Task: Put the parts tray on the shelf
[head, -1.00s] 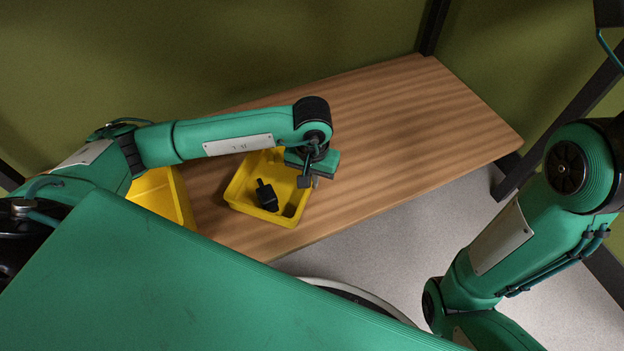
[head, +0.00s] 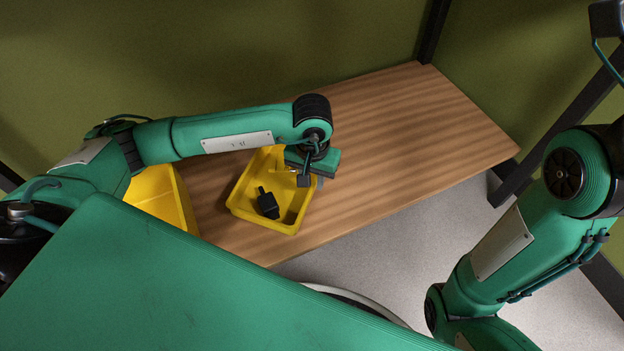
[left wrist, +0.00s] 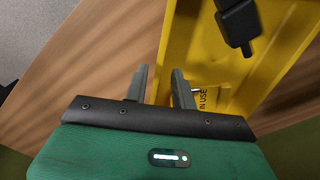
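The yellow parts tray (head: 235,205) lies on the wooden surface, with a black part (head: 267,203) inside. The tray also shows in the left wrist view (left wrist: 215,65), with a label reading "IN USE" and the black part (left wrist: 238,22). My left gripper (head: 312,184) is at the tray's right side. In the left wrist view its fingers (left wrist: 160,88) are apart, one on each side of the tray wall, with a gap visible beside the wall. My right arm is at the right; its gripper is out of view. I cannot identify a separate shelf.
A second yellow container (head: 165,195) stands left of the tray, partly hidden by my arm. The wooden surface (head: 420,120) is clear to the right. Dark posts (head: 560,125) stand at its far right corners, with an olive wall behind.

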